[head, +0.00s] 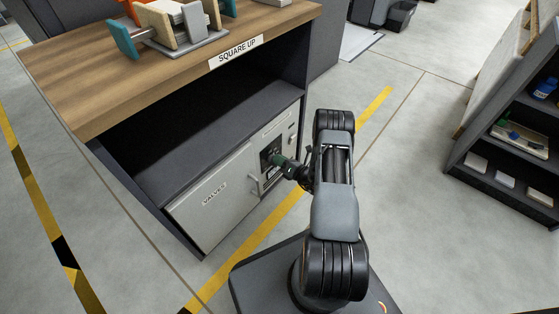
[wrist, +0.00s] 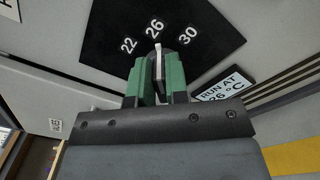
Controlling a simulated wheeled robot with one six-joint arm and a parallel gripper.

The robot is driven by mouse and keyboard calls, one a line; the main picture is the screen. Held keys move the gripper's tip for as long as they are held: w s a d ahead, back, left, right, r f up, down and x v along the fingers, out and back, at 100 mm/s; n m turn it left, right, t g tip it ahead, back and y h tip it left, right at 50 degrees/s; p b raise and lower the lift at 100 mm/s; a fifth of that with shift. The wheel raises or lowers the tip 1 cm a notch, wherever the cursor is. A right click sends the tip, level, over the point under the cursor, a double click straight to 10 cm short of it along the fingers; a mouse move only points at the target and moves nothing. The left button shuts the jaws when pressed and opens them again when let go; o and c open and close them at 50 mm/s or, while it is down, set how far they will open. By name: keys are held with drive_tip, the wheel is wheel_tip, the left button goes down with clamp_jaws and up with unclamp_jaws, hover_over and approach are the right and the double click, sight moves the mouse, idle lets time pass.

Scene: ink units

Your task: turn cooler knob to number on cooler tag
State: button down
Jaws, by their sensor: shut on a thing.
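The cooler knob (wrist: 158,57) shows in the wrist view between the two green fingers of my gripper (wrist: 157,75), which is shut on it. Its pale pointer edge points up, close to 26. The black dial plate (wrist: 100,30) carries the numbers 22, 26 and 30 around the knob. The cooler tag (wrist: 222,88) lies right of the fingers and reads "RUN AT" and "26 °C", its first digit partly cut off. In the head view my gripper (head: 279,160) reaches the cooler front (head: 284,130); the knob is hidden there.
A cabinet door labelled "VALVES" (head: 215,193) is left of the cooler, under a wooden bench top (head: 180,62) marked "SQUARE UP". A dark shelf unit (head: 500,180) stands at the right. Open floor lies between them.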

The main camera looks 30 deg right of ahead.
drive_tip(key=c, duration=1.1)
unclamp_jaws()
drive_tip(key=p+v, duration=0.4)
drive_tip(key=v, duration=1)
drive_tip(key=shift+w+a, duration=0.1)
drive_tip(key=a+r+n+g+y+p, duration=0.2)
drive_tip(key=a+r+n+g+p, duration=0.3)
drive_tip(key=r, duration=0.6)
drive_tip(key=a+r+n+g+y+p, duration=0.2)
drive_tip(key=a+r+n+g+p, duration=0.25)
drive_tip(key=r+n, duration=0.5)
drive_tip(key=a+r+n+g+y+p, duration=0.25)
drive_tip(key=r+n+g+p, duration=0.2)
drive_tip(key=r, duration=0.85)
drive_tip(key=s+a+r+n+h+p, duration=0.2)
drive_tip(key=r+n+p, duration=0.4)
drive_tip(key=r, duration=0.5)
drive_tip(key=s+a+r+n+h+p, duration=0.1)
drive_tip(key=s+r+n+h+p, duration=0.3)
drive_tip(key=r+n+h+p, duration=0.3)
drive_tip(key=s+a+r+n+t+h+p, duration=0.1)
drive_tip(key=s+r+n+h+p, duration=0.3)
drive_tip(key=r, duration=1.3)
drive_tip(key=shift+a+r+n+h+p, duration=0.1)
drive_tip(key=shift+a+n+h+p, duration=0.25)
drive_tip(key=shift+n+p, duration=0.6)
drive_tip(key=shift+a+r+n+h+p, duration=0.1)
drive_tip(key=shift+a+n+p, duration=0.5)
drive_tip(key=shift+n, duration=0.65)
